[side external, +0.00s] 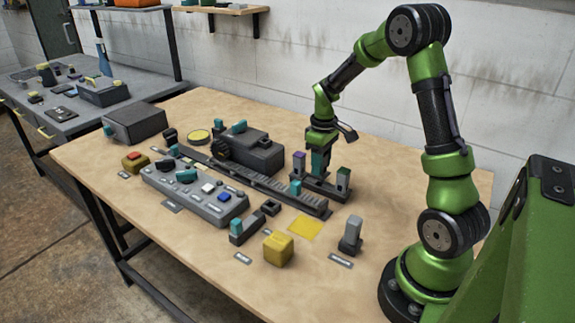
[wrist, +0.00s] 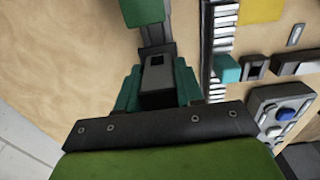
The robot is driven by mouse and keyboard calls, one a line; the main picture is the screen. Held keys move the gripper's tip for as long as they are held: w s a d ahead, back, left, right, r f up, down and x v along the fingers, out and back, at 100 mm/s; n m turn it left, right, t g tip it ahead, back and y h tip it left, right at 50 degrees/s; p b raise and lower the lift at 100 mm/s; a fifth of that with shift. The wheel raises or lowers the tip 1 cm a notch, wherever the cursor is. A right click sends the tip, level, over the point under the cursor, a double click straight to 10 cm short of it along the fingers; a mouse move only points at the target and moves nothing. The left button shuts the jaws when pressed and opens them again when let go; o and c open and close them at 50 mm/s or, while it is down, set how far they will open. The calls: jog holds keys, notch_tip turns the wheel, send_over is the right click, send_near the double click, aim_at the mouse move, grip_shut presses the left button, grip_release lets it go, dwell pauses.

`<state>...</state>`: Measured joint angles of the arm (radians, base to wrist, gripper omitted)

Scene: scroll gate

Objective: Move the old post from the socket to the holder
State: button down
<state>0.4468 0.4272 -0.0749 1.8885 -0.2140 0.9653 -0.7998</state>
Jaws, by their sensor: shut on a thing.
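My gripper (side external: 320,160) points down at the dark three-place rack (side external: 322,190) near the table's back right. Its teal fingers show in the wrist view (wrist: 157,90), shut on a dark grey post (wrist: 157,78) between them. I take this for the old post; no label on it is readable. The held post is in line with the rack's middle place; its lower end is hidden, so I cannot tell whether it is seated. A purple-topped post (side external: 298,165) stands on its left, a green-topped post (side external: 343,180) on its right. A small dark square socket (side external: 270,208) looks empty.
A toothed rail (side external: 265,180) with a teal slider (side external: 295,187) runs beside the rack. A grey button panel (side external: 195,195), a yellow cube (side external: 278,249), a teal-and-grey block (side external: 243,229) and a grey upright piece (side external: 350,235) stand nearer. The yellow pad (side external: 305,228) is bare.

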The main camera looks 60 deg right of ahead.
jog(key=shift+f, duration=1.45)
dwell(0.6)
jog(key=shift+c, duration=0.8)
grip_release()
jog(key=shift+r, duration=3.55)
